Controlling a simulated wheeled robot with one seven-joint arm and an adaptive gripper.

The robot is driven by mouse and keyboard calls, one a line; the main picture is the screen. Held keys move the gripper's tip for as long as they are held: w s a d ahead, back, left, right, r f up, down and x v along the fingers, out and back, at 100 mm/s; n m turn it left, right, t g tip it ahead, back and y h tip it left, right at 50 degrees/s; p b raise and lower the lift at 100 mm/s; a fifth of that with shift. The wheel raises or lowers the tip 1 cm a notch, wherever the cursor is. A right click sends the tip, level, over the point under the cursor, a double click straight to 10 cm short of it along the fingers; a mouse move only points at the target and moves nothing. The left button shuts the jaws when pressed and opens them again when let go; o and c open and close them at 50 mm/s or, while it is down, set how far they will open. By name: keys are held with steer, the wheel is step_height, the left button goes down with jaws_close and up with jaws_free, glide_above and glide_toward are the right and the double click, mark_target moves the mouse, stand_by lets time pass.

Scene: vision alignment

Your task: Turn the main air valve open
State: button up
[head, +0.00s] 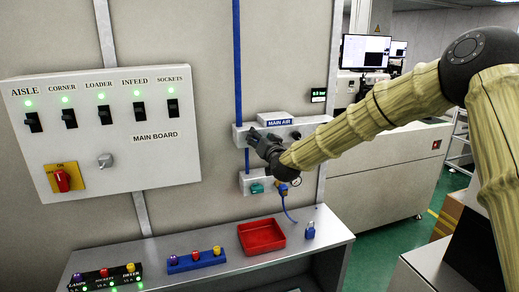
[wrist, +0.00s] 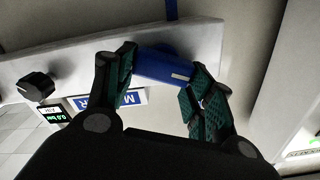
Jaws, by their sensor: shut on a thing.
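The main air panel (head: 313,122) is a pale box on the wall with a blue "MAIN AIR" label (head: 274,118). My gripper (head: 262,143) is at the panel's left part, below the label, and hides the valve there in the head view. In the wrist view, the valve's blue handle (wrist: 160,66) lies between the two fingers of my gripper (wrist: 165,76), which are shut on it. The handle has a short white mark and slants slightly down to the right. A small display (head: 318,95) with green digits is above the panel; it seems to read about 0.0 bar in the wrist view (wrist: 57,115).
A black knob (wrist: 35,87) sits on the same panel. A smaller box (head: 256,184) with a teal part is below. The main board (head: 117,160) with switches is at left. A shelf (head: 200,283) holds a red tray (head: 283,245), a blue padlock (head: 310,230) and button boxes.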

steer(key=shift+w+d+f+m+b, duration=0.1)
steer(key=shift+f+m+b, duration=0.15)
steer(key=shift+m+b, duration=1.95)
steer(key=shift+s+d+f+m+b, duration=0.1)
steer(key=shift+d+f+m+b, duration=0.1)
steer(key=shift+m+b, duration=1.95)
steer(key=shift+w+d+f+m+b, duration=0.1)
steer(key=shift+f+m+b, duration=0.15)
steer(key=shift+m+b, duration=1.95)
steer(key=o, duration=1)
steer(key=shift+r, duration=0.1)
